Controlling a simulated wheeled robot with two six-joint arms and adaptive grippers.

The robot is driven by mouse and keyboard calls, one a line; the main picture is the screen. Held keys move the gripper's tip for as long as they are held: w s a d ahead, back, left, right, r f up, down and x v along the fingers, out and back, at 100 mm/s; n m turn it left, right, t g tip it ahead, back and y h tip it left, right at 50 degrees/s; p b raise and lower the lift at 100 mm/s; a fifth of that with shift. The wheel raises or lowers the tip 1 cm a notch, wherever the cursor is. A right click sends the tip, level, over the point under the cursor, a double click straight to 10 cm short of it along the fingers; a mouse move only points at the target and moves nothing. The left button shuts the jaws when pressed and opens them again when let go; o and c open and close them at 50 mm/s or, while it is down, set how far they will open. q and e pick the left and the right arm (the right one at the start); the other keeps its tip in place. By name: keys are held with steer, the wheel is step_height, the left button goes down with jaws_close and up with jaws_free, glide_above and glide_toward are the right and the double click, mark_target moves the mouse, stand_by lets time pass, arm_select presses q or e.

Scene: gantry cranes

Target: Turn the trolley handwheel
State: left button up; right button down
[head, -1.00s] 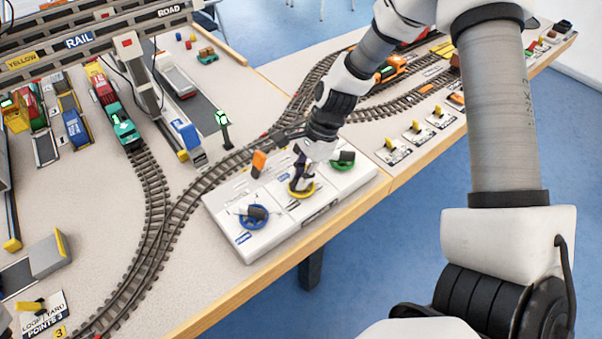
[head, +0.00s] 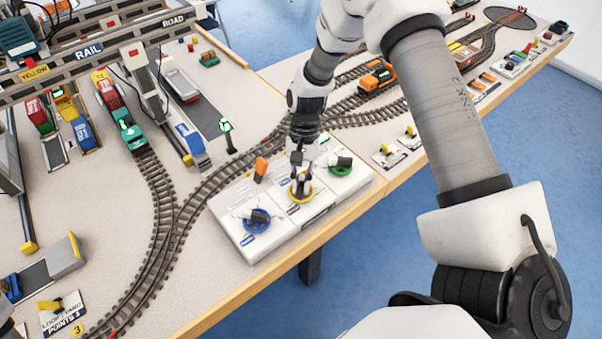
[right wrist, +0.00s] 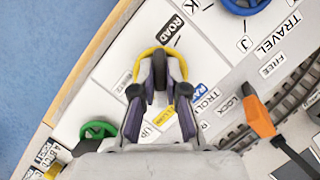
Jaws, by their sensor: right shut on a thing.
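The trolley handwheel is a yellow-rimmed wheel (head: 301,201) in the middle of a white control panel (head: 240,248). The fingers hide part of the wheel.
A blue handwheel (head: 257,222) lies left of the yellow one and a green handwheel (head: 340,168) lies right. An orange-handled lever (head: 261,168) stands behind the panel's middle, near the curving rail track (head: 190,205). The wooden table edge (head: 290,268) runs along the front.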

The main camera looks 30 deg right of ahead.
steer(key=shift+n+g+p, duration=0.3)
steer(key=shift+n+p, duration=0.05)
steer(key=shift+n, duration=0.65)
steer(key=shift+h, duration=0.3)
steer(key=c, duration=1.2)
jaws_free()
steer(key=v, duration=1.2)
